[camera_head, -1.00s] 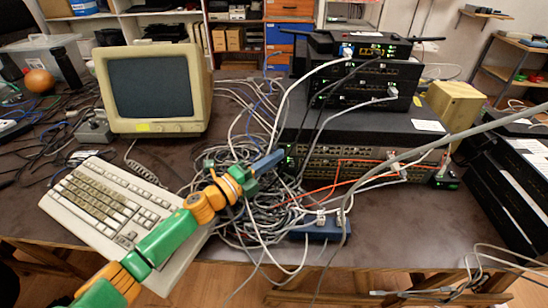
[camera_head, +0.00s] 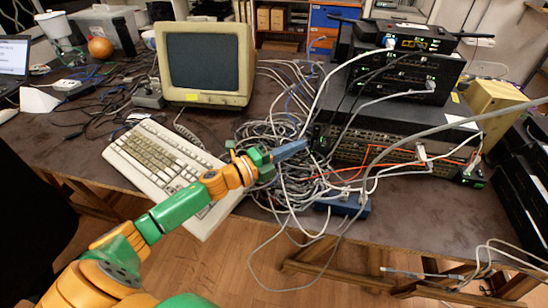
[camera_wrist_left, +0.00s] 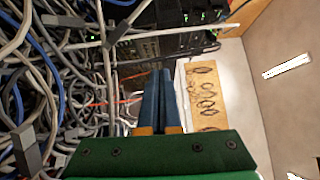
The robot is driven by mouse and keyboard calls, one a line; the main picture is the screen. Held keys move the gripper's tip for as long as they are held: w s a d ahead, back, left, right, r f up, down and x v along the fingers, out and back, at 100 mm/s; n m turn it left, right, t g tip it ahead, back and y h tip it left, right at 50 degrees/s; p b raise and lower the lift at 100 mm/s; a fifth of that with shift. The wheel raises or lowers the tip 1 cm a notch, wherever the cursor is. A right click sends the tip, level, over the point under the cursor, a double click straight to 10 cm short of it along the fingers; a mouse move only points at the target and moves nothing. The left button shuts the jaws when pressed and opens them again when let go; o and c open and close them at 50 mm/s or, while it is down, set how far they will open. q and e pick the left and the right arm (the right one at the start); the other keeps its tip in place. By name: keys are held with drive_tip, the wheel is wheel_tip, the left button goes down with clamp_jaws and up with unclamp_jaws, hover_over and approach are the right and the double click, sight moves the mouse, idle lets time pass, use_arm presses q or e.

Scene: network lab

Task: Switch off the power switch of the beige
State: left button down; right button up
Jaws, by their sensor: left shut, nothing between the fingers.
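A beige CRT monitor (camera_head: 240,90) with a dark screen stands at the back of the table, left of centre. My left gripper (camera_head: 300,146) is over the cable tangle, right of the keyboard and apart from the monitor, pointing right. In the left wrist view its two blue fingers (camera_wrist_left: 159,75) are together with nothing between them. My right gripper is out of view.
A heap of grey and white cables (camera_head: 265,195) fills the table's middle. A stack of black network devices (camera_head: 395,125) with lit green lights stands to the right. A small blue box (camera_head: 345,205) sits at the front edge. A laptop (camera_head: 12,68) stands far left.

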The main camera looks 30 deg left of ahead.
use_arm(q)
drive_tip(key=v, duration=0.5)
drive_tip(key=shift+s+a, duration=0.15)
drive_tip(key=shift+a, duration=0.25)
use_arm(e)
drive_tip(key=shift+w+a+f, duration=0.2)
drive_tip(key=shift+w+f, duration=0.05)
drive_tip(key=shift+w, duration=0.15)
